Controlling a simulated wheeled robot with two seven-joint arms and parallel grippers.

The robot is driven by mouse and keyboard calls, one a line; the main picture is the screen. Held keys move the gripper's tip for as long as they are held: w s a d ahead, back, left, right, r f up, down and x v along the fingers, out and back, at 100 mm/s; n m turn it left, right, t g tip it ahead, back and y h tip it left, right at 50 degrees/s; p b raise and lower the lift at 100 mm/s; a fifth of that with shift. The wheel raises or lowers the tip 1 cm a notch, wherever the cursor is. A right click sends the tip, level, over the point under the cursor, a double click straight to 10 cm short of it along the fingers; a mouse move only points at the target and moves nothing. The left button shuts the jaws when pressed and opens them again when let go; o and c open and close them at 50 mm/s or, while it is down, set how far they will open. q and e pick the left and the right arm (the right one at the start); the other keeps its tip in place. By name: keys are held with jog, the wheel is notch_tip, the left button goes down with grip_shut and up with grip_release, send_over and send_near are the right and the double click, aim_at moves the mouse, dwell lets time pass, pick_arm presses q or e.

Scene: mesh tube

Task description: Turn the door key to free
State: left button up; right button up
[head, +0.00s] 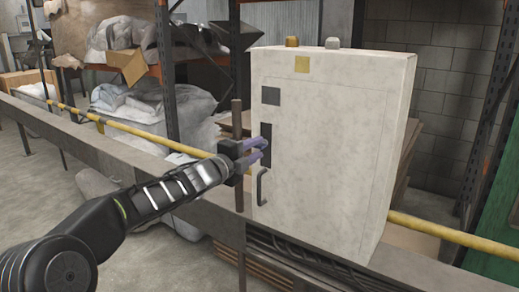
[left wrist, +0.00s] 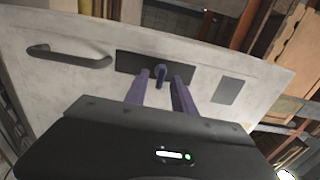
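A dark lock plate (head: 267,150) is on the door's left part, above a dark curved handle (head: 262,188). In the left wrist view the lock plate (left wrist: 130,62) carries a small dark key (left wrist: 160,74) that sticks out toward me. My left gripper (head: 258,151) is in front of the lock plate. Its purple fingers (left wrist: 160,90) are apart, one on each side of the key, with gaps visible between. The handle (left wrist: 68,55) lies left of the plate there. My right gripper is in neither view.
A yellow rail (head: 135,130) and a grey beam (head: 110,147) run past the cabinet. Shelving with wrapped goods (head: 155,105) is behind.

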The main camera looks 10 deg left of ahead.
pick_arm(q)
jog(key=v, duration=0.5)
jog(key=shift+s, duration=0.15)
